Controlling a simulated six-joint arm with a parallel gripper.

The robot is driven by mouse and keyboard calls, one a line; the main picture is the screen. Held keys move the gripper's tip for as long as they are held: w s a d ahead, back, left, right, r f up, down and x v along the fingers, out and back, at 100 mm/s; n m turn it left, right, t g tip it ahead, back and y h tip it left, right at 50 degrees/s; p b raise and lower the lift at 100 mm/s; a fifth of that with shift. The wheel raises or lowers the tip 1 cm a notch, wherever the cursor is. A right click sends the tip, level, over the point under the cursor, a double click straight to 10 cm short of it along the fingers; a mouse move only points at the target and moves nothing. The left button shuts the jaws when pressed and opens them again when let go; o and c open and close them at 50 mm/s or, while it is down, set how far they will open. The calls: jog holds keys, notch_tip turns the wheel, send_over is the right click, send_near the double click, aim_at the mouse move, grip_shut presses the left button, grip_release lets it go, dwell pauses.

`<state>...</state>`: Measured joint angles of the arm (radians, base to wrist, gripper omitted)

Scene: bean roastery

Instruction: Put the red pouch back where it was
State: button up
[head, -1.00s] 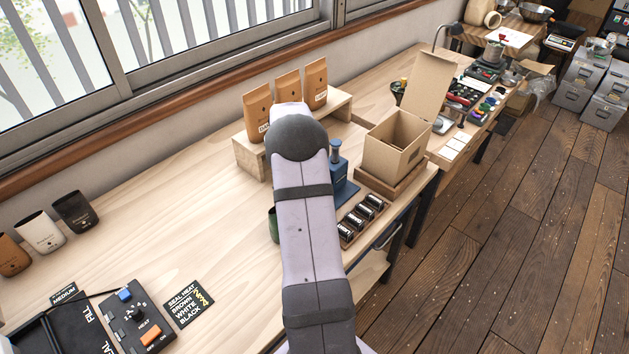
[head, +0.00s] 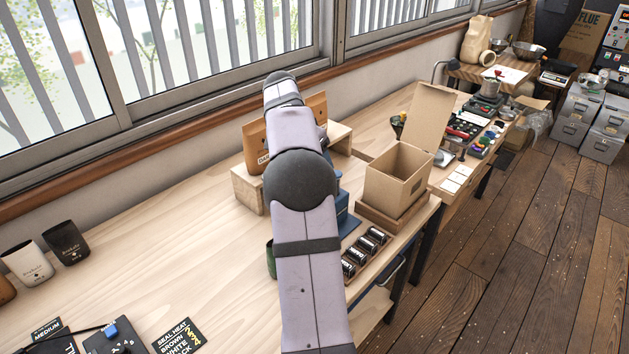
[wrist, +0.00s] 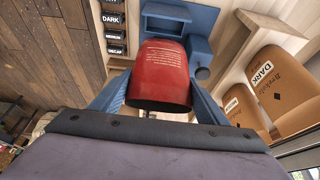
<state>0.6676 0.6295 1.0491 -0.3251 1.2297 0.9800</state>
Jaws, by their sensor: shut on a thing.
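In the wrist view my gripper (wrist: 158,92) is shut on the red pouch (wrist: 161,72), with one blue finger on each side of it. Small pale print shows on the pouch. The pouch and the gripper's fingers are hidden behind my arm in the head view. In the wrist view, the pouch appears in front of a blue stand (wrist: 182,14), partly covering it; I cannot tell whether they touch.
An open cardboard box (head: 392,180) stands right of the riser. A rack of labelled black stamps (head: 365,252) lies in front of it. A green container (head: 271,259) is partly behind my arm. White (head: 28,263) and black (head: 67,243) pouches stand at left. The left-middle bench is clear.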

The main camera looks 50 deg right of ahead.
jog(key=shift+r, duration=0.7)
jog(key=shift+a, duration=0.1)
jog(key=shift+w+a+f+n, duration=0.3)
jog(key=shift+a+f+n, duration=0.1)
jog(key=shift+n, duration=0.2)
jog(key=w+a+f+n+t+y, duration=0.2)
jog(key=w+a+f+n, duration=0.2)
jog(key=a+n, duration=0.3)
jog(key=w+a+f+n+t+y, duration=0.2)
jog(key=a+n, duration=0.4)
jog(key=n, duration=0.3)
jog(key=shift+w+a+f+n+t, duration=0.3)
jog(key=shift+w+a+f+n, duration=0.1)
jog(key=shift+w+f, duration=0.5)
jog(key=shift+f, duration=0.1)
notch_tip(320, 180, down, 10)
jog(key=p, duration=0.3)
